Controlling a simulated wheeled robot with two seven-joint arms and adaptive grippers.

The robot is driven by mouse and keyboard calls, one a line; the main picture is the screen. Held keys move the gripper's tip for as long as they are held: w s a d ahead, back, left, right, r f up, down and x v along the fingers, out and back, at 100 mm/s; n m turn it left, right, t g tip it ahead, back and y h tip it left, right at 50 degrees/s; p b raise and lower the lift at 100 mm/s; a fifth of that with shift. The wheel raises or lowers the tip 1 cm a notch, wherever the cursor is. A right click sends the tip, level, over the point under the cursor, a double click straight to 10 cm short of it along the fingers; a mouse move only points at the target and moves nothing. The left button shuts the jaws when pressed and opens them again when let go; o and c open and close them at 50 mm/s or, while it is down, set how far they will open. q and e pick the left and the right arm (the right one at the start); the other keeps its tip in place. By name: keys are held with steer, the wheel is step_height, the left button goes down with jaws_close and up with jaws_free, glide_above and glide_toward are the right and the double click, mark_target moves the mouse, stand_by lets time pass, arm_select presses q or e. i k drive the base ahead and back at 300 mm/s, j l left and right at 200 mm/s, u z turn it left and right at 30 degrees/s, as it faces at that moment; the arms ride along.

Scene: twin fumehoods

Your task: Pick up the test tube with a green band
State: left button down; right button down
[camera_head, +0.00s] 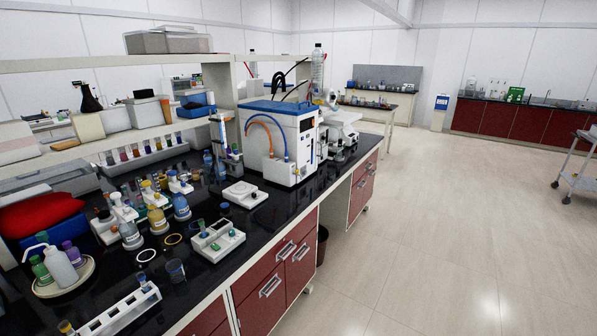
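A white test tube rack (145,158) stands at the back of the black bench and holds several tubes with coloured bands. A second white rack (122,312) stands at the front left edge of the bench, with a tube at each end. The tubes are too small for me to tell which one has a green band. Neither of my grippers is in view.
Bottles (181,206), a tray with wash bottles (70,278), a small white device (218,240), a flat white scale (245,194) and a large blue-topped machine (283,140) crowd the bench. A shelf (120,137) runs above its back.

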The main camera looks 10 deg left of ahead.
mark_target(200, 221)
steer(key=u, duration=1.45)
